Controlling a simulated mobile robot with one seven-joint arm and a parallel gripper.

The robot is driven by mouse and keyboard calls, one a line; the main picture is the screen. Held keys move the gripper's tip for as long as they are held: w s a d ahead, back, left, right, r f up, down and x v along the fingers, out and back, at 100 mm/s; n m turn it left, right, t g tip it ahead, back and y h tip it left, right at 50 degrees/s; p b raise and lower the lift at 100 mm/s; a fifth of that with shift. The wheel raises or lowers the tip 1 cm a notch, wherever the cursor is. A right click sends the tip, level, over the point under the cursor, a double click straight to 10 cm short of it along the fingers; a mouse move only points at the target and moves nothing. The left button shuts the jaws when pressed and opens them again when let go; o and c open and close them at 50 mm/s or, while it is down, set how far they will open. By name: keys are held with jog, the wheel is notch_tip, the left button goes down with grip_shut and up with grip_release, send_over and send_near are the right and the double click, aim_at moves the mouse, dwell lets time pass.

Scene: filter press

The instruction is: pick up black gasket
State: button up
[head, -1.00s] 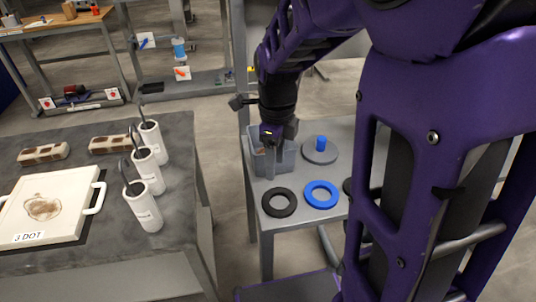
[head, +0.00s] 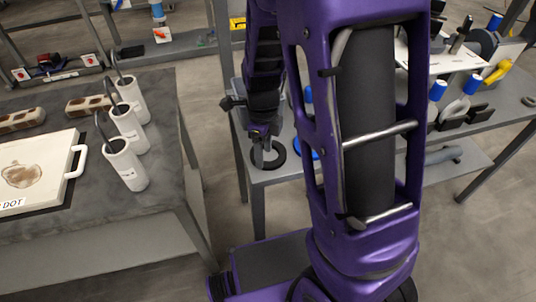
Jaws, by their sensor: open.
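The black gasket (head: 281,159), a flat ring, lies on the grey table (head: 264,177) near its front left corner. My gripper (head: 265,155) points down over the gasket, with its fingers in front of part of the ring. The gripper is open. I cannot tell whether the fingers touch the gasket or how far above it they are. A blue gasket (head: 300,150) lies just to the right, mostly hidden behind my arm.
A dark bench (head: 170,190) at left holds white cylinders (head: 124,165) with hooked handles, a white plate (head: 35,165) and brown blocks (head: 20,121). Brushes and blue-handled tools (head: 460,105) stand on the right. A floor gap separates bench and table.

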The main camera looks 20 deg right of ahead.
aim_at(265, 163)
notch_tip(265, 163, down, 3)
jog(key=shift+f+b, duration=0.2)
jog(key=shift+b, duration=0.15)
grip_shut()
jog(key=shift+d, duration=0.1)
